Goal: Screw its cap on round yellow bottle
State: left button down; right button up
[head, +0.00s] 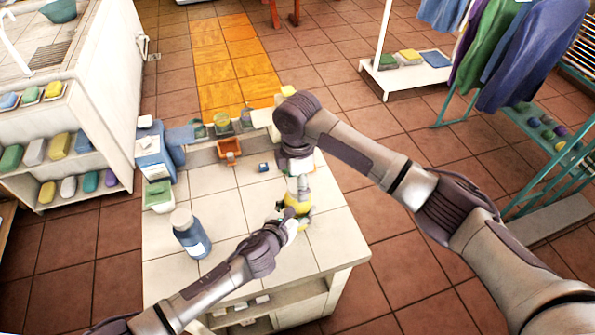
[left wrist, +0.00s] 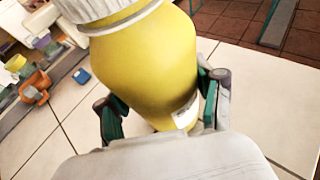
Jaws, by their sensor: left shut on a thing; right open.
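The round yellow bottle (head: 298,203) stands on the tiled washbasin counter, near its right side. In the left wrist view the bottle (left wrist: 150,62) fills the middle, with a bit of a pale label low on its side. My left gripper (head: 289,214) is shut around its body, with a finger on each side. A white cap (left wrist: 95,10) shows at the top of the bottle, cut off by the frame edge; how tightly it sits cannot be told. My right gripper (head: 299,172) is open and points down directly above the bottle's top, its fingers partly hidden by its own wrist.
A blue bottle with a pale cap (head: 191,236) stands left on the counter. A blue dispenser (head: 153,155), a green sponge dish (head: 158,195), an orange tray (head: 229,149) and a small blue block (head: 263,167) are farther back. The counter's middle is clear.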

jog(key=shift+f, duration=0.4)
jog(key=shift+c, duration=0.4)
jog(key=c, duration=1.1)
jog(key=m, duration=0.6)
jog(key=shift+s+a+m, duration=0.1)
jog(key=shift+m, duration=0.3)
jog(key=shift+c, duration=0.2)
jog(key=m, duration=0.2)
jog(key=shift+m, duration=0.4)
jog(key=m, duration=0.5)
jog(key=o, duration=1.4)
jog(key=shift+c, duration=0.2)
